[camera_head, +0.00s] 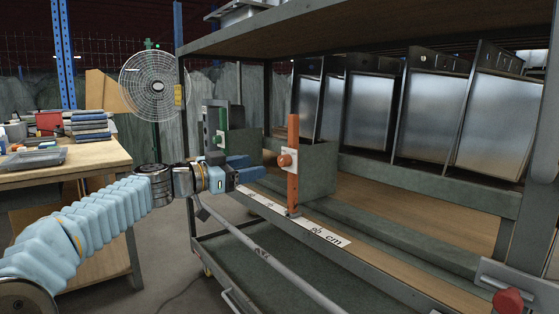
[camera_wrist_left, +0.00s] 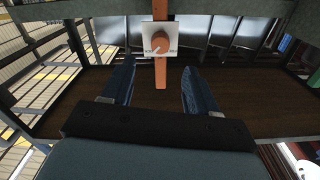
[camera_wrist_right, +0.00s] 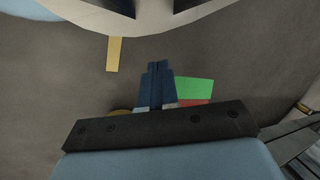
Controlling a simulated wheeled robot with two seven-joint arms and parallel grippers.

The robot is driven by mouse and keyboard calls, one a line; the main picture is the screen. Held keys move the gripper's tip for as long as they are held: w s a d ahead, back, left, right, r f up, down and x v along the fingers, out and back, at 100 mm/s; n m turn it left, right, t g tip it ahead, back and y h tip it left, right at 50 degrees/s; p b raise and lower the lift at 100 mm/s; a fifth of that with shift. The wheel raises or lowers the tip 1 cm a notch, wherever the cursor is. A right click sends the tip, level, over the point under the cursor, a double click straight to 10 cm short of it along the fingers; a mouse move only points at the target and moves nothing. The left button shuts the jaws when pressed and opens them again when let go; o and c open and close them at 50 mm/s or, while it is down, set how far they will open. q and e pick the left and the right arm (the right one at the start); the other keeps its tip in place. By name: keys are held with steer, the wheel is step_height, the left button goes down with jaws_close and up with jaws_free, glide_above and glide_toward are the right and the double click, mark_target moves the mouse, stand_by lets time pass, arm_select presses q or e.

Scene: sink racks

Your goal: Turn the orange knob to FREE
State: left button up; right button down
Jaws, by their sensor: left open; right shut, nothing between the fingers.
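The orange knob (camera_head: 285,160) sits on a small white plate on an upright orange post (camera_head: 293,190) at the front of the rack. In the left wrist view the knob (camera_wrist_left: 160,45) shows face on, with a pale pointer line slanting to its lower left. Dark lettering stands at both sides of the plate (camera_wrist_left: 148,30), too small to read. My left gripper (camera_head: 262,167) is open and empty, just left of the knob and apart from it. Its two blue fingers (camera_wrist_left: 160,75) lie either side of the post in the wrist view. My right gripper (camera_wrist_right: 158,65) is shut and empty over the floor.
The rack (camera_head: 400,270) has a lower rail with a "cm" scale strip (camera_head: 325,236). Several metal sinks (camera_head: 370,110) stand on it. A green-and-white part (camera_head: 221,128) is behind my left gripper. A red knob (camera_head: 508,300) is at lower right. A wooden table (camera_head: 80,158) and fan stand left.

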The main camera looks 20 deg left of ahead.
mark_target(280, 162)
arm_select(q)
steer(key=p+x, duration=0.2)
steer(key=x, duration=0.4)
steer(key=shift+w+d+r, duration=0.1)
steer(key=shift+w+d, duration=0.15)
steer(key=shift+w, duration=0.1)
steer(key=shift+w+d, duration=0.4)
steer(key=shift+w, duration=0.15)
steer(key=c, duration=1)
steer(key=shift+c, duration=0.2)
